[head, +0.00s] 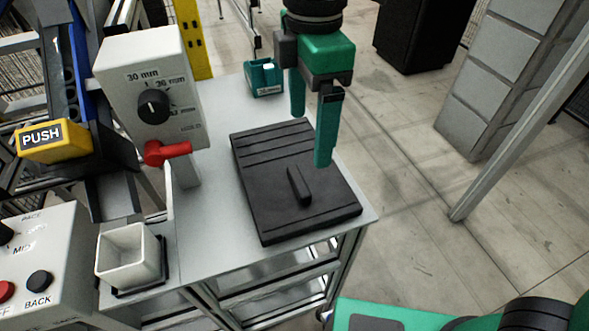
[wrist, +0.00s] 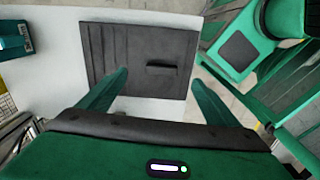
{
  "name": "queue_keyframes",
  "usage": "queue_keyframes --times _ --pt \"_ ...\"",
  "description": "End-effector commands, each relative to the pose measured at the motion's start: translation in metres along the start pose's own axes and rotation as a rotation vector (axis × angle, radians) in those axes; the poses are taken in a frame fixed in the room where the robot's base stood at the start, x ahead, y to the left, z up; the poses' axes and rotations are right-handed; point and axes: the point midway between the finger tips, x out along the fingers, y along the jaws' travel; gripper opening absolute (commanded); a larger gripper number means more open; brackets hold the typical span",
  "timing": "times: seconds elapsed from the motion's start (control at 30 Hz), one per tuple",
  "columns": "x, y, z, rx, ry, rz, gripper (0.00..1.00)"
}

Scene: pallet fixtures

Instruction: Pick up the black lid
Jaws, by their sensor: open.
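The black lid (head: 275,195) lies flat on the light grey table top. It is a dark ridged slab with a raised bar handle (head: 299,186) on its upper face. In the wrist view the lid (wrist: 125,75) shows beyond my fingers, with its handle (wrist: 163,65) right of the lid's middle. My gripper (head: 311,135) has green fingers pointing down. It is open and empty, above the far right part of the lid, apart from the handle. The wrist view also shows my gripper's two spread fingers (wrist: 160,88).
A teal bin (head: 264,80) stands at the table's far end. A grey box with a dial (head: 148,85) and red lever (head: 168,152) stands left of the lid. A white square cup (head: 130,255) is at the near left. Open floor lies right of the table.

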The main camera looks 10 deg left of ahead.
Motion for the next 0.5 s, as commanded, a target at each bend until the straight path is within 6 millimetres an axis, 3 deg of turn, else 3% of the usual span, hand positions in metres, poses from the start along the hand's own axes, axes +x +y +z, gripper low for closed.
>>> queue_keyframes --times 0.13,0.5 --pt "0.004 -0.002 -0.014 -0.058 0.0 -0.001 0.84" --pt "0.051 -0.002 -0.013 -0.057 0.0 -0.002 0.84"
